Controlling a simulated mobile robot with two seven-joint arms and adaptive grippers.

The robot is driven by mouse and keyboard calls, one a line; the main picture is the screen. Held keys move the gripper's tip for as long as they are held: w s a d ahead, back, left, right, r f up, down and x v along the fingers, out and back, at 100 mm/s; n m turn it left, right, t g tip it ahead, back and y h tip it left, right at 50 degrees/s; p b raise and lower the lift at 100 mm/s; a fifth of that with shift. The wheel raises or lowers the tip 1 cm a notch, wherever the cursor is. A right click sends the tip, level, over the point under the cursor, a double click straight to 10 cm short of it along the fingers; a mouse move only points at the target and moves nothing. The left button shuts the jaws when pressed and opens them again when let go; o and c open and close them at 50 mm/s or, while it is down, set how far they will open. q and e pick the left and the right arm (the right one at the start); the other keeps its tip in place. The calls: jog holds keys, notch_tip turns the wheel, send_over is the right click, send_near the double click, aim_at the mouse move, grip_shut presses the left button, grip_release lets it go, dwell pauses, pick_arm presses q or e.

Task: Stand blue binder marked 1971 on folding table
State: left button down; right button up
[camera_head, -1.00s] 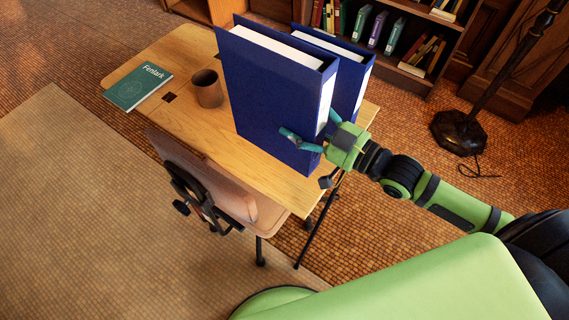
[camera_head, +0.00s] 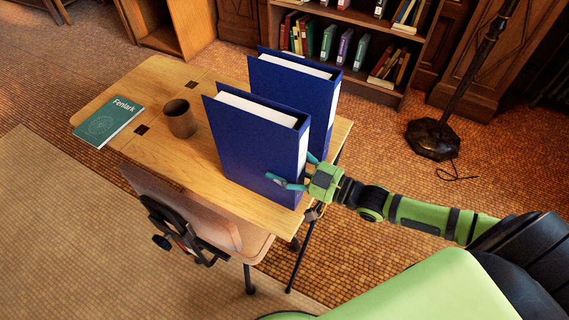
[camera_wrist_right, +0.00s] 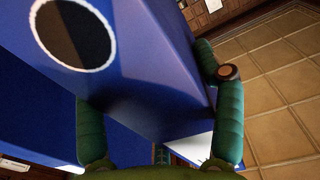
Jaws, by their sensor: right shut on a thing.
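Two blue binders with white pages stand upright near the right end of the wooden folding table (camera_head: 215,190). My right gripper (camera_head: 297,172) is shut on the near binder (camera_head: 250,145), low at its spine edge. The far binder (camera_head: 320,95) stands just behind it, partly hidden. The near binder's bottom is at the tabletop near the front edge; I cannot tell whether it touches. In the right wrist view the held binder (camera_wrist_right: 135,85) lies between the green fingers, showing a white-rimmed round hole. No 1971 marking is readable on either binder. My left gripper is out of view.
A brown mug (camera_head: 180,120) and a green book marked Fenlark (camera_head: 108,124) occupy the table's left part. A chair (camera_head: 190,205) stands at the front edge. A bookshelf (camera_head: 350,75) is behind, and a lamp base (camera_head: 432,140) stands on the floor at right.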

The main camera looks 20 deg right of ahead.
jog(key=shift+r, duration=0.15)
jog(key=o, duration=1.7)
jog(key=shift+f, duration=0.3)
jog(key=shift+o, duration=0.2)
jog(key=shift+r, duration=0.1)
jog(key=v, duration=1.2)
